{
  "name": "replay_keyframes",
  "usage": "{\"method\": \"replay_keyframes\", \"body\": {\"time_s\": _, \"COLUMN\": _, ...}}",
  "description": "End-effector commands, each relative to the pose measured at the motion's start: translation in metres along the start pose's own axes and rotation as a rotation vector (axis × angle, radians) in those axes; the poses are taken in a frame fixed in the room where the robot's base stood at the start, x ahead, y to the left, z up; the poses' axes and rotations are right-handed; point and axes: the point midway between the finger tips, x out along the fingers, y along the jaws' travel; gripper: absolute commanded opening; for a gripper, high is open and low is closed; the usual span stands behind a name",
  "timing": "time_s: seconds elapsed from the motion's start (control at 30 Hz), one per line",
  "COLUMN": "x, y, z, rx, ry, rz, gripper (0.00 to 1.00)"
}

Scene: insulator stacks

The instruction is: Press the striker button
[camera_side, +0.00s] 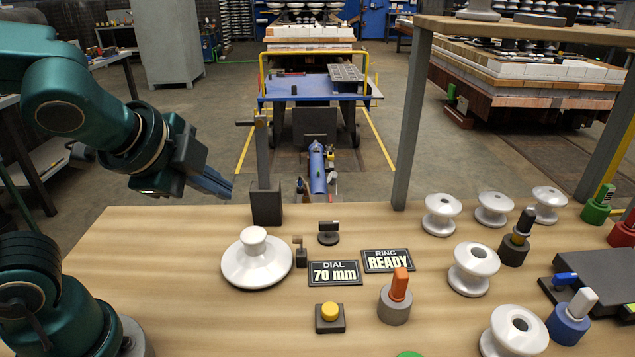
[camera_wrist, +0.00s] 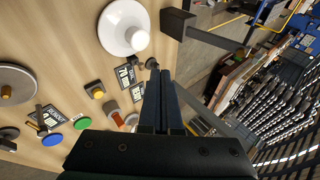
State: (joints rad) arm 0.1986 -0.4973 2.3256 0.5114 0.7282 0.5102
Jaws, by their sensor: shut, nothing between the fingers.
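A yellow push button (camera_side: 330,311) on a square dark base stands near the table's front edge; it also shows in the wrist view (camera_wrist: 98,93). The label does not show, so I cannot tell for certain that it is the striker button. A white insulator disc (camera_side: 256,262) lies behind and left of it, with a small dark striker-like post (camera_side: 301,252) beside it. My gripper (camera_side: 229,190) is high at the back left, well away from the button. Its blue fingers are shut and empty, side by side in the wrist view (camera_wrist: 160,73).
Signs reading "DIAL 70 mm" (camera_side: 334,273) and "RING READY" (camera_side: 387,261) lie behind the button. An orange-handled knob (camera_side: 398,290) stands right of it. A dark upright post (camera_side: 266,205) rises near my gripper. Several white spool insulators (camera_side: 473,268) stand on the right.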

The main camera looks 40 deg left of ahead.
Motion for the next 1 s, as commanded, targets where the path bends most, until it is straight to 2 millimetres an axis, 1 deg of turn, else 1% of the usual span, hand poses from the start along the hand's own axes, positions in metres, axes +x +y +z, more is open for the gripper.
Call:
{"method": "replay_keyframes", "body": {"time_s": 0.03, "x": 0.007, "y": -0.003, "z": -0.014, "rx": 0.176, "ry": 0.018, "rz": -0.019, "gripper": 0.0}}
{"method": "replay_keyframes", "body": {"time_s": 0.1, "x": 0.014, "y": -0.006, "z": -0.034, "rx": 0.402, "ry": 0.043, "rz": -0.055, "gripper": 0.0}}
{"method": "replay_keyframes", "body": {"time_s": 0.17, "x": 0.02, "y": -0.005, "z": -0.052, "rx": 0.588, "ry": 0.069, "rz": -0.084, "gripper": 0.0}}
{"method": "replay_keyframes", "body": {"time_s": 0.2, "x": 0.023, "y": -0.003, "z": -0.065, "rx": 0.706, "ry": 0.087, "rz": -0.104, "gripper": 0.0}}
{"method": "replay_keyframes", "body": {"time_s": 0.3, "x": 0.03, "y": 0.01, "z": -0.097, "rx": 0.962, "ry": 0.136, "rz": -0.145, "gripper": 0.0}}
{"method": "replay_keyframes", "body": {"time_s": 0.4, "x": 0.034, "y": 0.029, "z": -0.122, "rx": 1.147, "ry": 0.182, "rz": -0.172, "gripper": 0.0}}
{"method": "replay_keyframes", "body": {"time_s": 0.5, "x": 0.036, "y": 0.048, "z": -0.138, "rx": 1.25, "ry": 0.216, "rz": -0.174, "gripper": 0.0}}
{"method": "replay_keyframes", "body": {"time_s": 0.63, "x": 0.036, "y": 0.067, "z": -0.144, "rx": 1.305, "ry": 0.239, "rz": -0.156, "gripper": 0.0}}
{"method": "replay_keyframes", "body": {"time_s": 0.73, "x": 0.035, "y": 0.072, "z": -0.145, "rx": 1.318, "ry": 0.248, "rz": -0.154, "gripper": 0.0}}
{"method": "replay_keyframes", "body": {"time_s": 1.0, "x": 0.034, "y": 0.071, "z": -0.145, "rx": 1.315, "ry": 0.248, "rz": -0.154, "gripper": 0.0}}
